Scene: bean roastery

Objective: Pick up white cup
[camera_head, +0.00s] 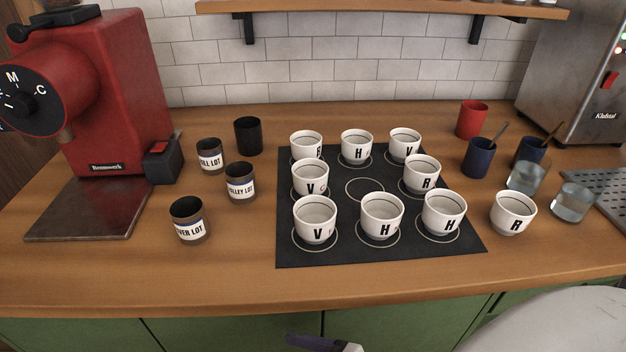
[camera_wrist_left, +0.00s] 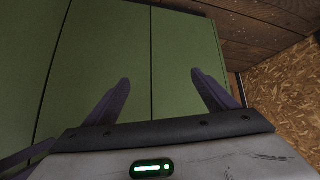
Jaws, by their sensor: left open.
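Several white cups with black letters stand upright on the counter. Front row on the black mat (camera_head: 375,254): V cup (camera_head: 316,219), H cup (camera_head: 381,215), another H cup (camera_head: 444,212). Middle row: V cup (camera_head: 310,179) and R cup (camera_head: 421,175), with an empty ring between them. Back row has several more, such as the H cup (camera_head: 356,148). One R cup (camera_head: 513,212) stands off the mat at the right. My left gripper (camera_wrist_left: 160,92) is open and empty, facing green cabinet fronts. A purple finger, seemingly my right gripper's, shows at the head view's bottom edge; its jaws are unclear.
Dark labelled tins (camera_head: 190,220) and a black cup (camera_head: 248,136) stand left of the mat. A red grinder (camera_head: 110,110) is farther left. Blue cups (camera_head: 478,158), a red cup (camera_head: 472,119) and water glasses (camera_head: 572,203) stand right. The counter's front strip is clear.

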